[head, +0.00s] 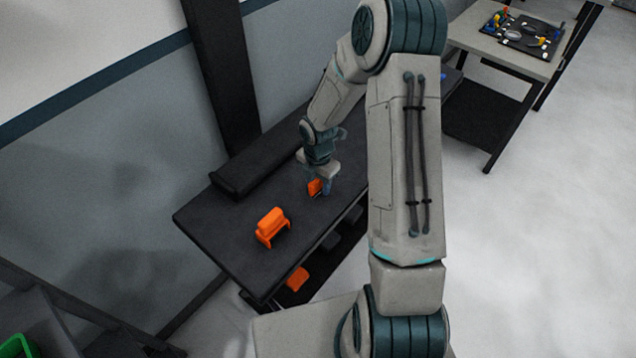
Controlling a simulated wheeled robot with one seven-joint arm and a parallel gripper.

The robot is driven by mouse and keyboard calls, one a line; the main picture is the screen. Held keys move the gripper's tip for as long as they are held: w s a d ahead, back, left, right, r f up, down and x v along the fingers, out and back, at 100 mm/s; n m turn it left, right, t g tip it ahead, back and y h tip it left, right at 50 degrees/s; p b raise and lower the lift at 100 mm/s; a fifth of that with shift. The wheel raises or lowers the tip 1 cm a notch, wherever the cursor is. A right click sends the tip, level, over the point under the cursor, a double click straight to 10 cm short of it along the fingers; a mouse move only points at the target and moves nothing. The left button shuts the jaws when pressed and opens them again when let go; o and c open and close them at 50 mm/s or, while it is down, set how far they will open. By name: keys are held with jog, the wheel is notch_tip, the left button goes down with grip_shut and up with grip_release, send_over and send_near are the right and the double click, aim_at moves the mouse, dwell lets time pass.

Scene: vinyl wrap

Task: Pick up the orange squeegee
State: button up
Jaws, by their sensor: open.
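A small orange piece (315,188), which looks like the squeegee, is on the dark table (205,222). My gripper (323,189) points down right at it, with its fingers next to the piece's right side. My gripper is open. Its fingers and the piece overlap in this view, so I cannot tell whether they touch or whether the piece lies between the fingers. The far side of the piece is hidden.
A larger orange object with legs (270,226) stands on the table, nearer and left of my gripper. Another orange item (297,279) is on the lower shelf. A dark raised block (262,164) runs along the wall side. A light-topped table (480,38) holds small tools.

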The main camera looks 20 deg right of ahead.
grip_shut()
jog(key=shift+r, duration=0.15)
jog(key=shift+r, duration=0.6)
notch_tip(320, 180, up, 3)
jog(key=shift+w+f+b, duration=0.1)
jog(key=shift+b, duration=0.2)
jog(key=d+r, duration=0.6)
jog(key=d, duration=0.5)
jog(key=shift+s+d+r, duration=0.3)
jog(key=shift+d+r, duration=0.05)
jog(key=shift+r, duration=0.05)
